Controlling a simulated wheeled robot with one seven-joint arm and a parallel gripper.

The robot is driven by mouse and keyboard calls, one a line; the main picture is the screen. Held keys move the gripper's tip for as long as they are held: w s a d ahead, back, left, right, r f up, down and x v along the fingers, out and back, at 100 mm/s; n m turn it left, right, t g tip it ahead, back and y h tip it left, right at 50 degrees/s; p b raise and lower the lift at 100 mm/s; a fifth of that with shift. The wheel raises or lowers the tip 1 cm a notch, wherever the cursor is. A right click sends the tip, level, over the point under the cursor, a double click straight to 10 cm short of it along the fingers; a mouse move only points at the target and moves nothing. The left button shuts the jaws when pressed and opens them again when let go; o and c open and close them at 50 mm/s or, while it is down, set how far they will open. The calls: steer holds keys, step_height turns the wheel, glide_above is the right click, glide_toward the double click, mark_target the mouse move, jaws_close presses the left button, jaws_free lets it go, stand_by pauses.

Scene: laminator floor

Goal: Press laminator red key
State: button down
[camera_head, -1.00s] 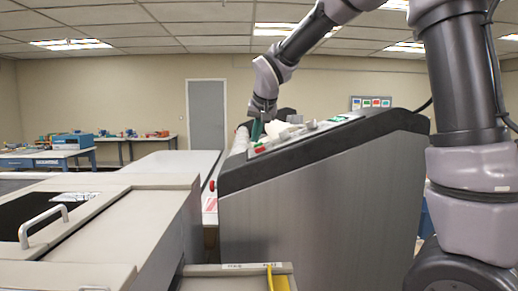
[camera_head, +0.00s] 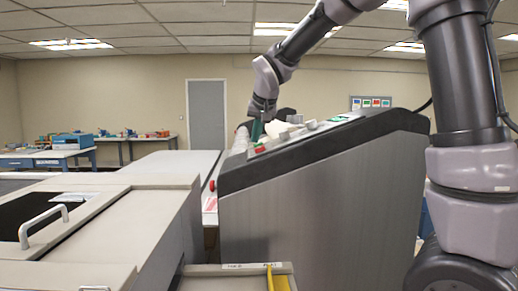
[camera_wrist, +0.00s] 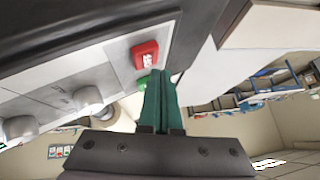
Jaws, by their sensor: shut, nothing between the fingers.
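The laminator (camera_head: 320,190) is a large grey machine with a dark sloped top, right of centre in the head view. Its red key (camera_wrist: 145,55) is a square button on the light panel in the wrist view; a small red key (camera_head: 260,150) also shows in the head view. A green key (camera_wrist: 145,82) lies close to it, partly hidden by my fingers. My gripper (camera_wrist: 162,75) has green fingers, shut and empty. The fingertips appear just beside the red key in the wrist view; I cannot tell whether they touch it. In the head view my gripper (camera_head: 256,130) is over the panel.
Grey knobs (camera_wrist: 88,97) stand on the same panel near the keys. A cabinet with a metal handle (camera_head: 43,225) fills the lower left. Workbenches (camera_head: 60,155) with tools stand by the far wall. A yellow strip (camera_head: 279,280) shows at the bottom.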

mark_target(251, 156)
steer(key=shift+f, duration=0.1)
stand_by(0.3)
steer(key=shift+d+f, duration=0.15)
steer(key=shift+f, duration=0.15)
steer(key=shift+d+f, duration=0.15)
steer(key=shift+f, duration=0.3)
stand_by(0.6)
steer(key=shift+r, duration=0.15)
steer(key=shift+a+r, duration=0.3)
steer(key=shift+r, duration=0.4)
steer(key=shift+a+r, duration=0.3)
steer(key=shift+r, duration=0.5)
steer(key=shift+a+r, duration=0.25)
steer(key=shift+r, duration=0.5)
steer(key=shift+a+r, duration=0.3)
steer(key=shift+r, duration=0.5)
